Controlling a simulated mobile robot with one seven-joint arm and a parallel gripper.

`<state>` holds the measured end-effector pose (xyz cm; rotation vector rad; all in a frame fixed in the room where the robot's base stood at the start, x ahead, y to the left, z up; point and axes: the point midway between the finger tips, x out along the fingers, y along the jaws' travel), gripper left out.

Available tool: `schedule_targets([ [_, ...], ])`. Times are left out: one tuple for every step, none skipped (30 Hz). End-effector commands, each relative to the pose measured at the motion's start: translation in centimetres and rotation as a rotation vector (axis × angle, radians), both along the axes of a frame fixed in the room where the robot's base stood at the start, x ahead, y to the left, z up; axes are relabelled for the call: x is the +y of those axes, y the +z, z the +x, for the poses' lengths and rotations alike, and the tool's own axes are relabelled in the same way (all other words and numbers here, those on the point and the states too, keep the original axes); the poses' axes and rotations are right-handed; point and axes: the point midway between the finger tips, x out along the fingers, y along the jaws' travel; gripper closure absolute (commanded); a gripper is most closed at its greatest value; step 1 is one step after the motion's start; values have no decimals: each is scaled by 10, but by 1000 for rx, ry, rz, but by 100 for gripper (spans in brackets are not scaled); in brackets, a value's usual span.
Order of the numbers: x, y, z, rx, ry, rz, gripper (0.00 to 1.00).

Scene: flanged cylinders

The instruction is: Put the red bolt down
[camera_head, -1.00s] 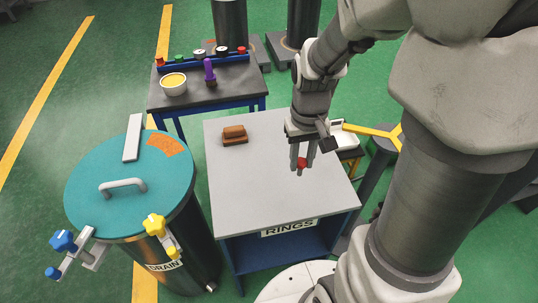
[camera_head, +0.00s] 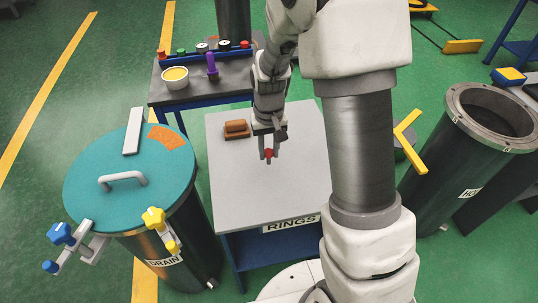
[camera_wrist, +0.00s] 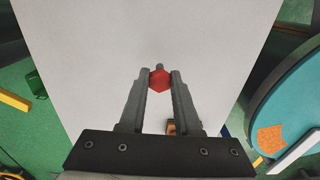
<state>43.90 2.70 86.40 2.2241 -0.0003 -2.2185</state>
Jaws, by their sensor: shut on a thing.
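The red bolt (camera_head: 268,153) is between the fingertips of my gripper (camera_head: 268,158), over the grey top of the table labelled RINGS (camera_head: 240,195). In the wrist view the bolt's red hexagonal head (camera_wrist: 160,80) faces the camera, with a grey end showing just beyond it. My gripper (camera_wrist: 160,76) is shut on it, one finger on each side. The bolt appears to be close to the tabletop (camera_wrist: 100,45), but I cannot tell whether it touches.
A brown block (camera_head: 237,129) lies on the table left of my gripper. A teal-lidded drum (camera_head: 95,165) with blue and yellow clamps stands at left. A back bench (camera_head: 215,95) holds a yellow-filled bowl (camera_head: 175,77) and a purple-handled tool (camera_head: 212,66). The tabletop's front is clear.

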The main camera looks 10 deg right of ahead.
Motion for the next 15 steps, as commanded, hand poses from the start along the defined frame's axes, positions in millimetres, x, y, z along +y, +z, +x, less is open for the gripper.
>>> schedule_targets([
  [0,-11,-1,4,-1,0,100],
  [0,-15,-1,3,-1,0,100],
  [0,-19,-1,3,-1,0,100],
  [0,-21,-1,2,-1,0,100],
  [0,-21,0,1,-1,0,100],
  [0,-21,0,0,-1,0,100],
  [0,-20,0,-1,-1,0,100],
  [0,-20,0,-1,0,0,100],
  [0,-20,0,-1,0,0,100],
  [0,-20,0,0,0,0,100],
  [0,-20,0,0,0,0,100],
  [0,-21,0,0,0,0,100],
  [0,-22,0,0,0,0,100],
  [0,-23,0,0,0,0,100],
  [0,-25,0,0,0,0,100],
])
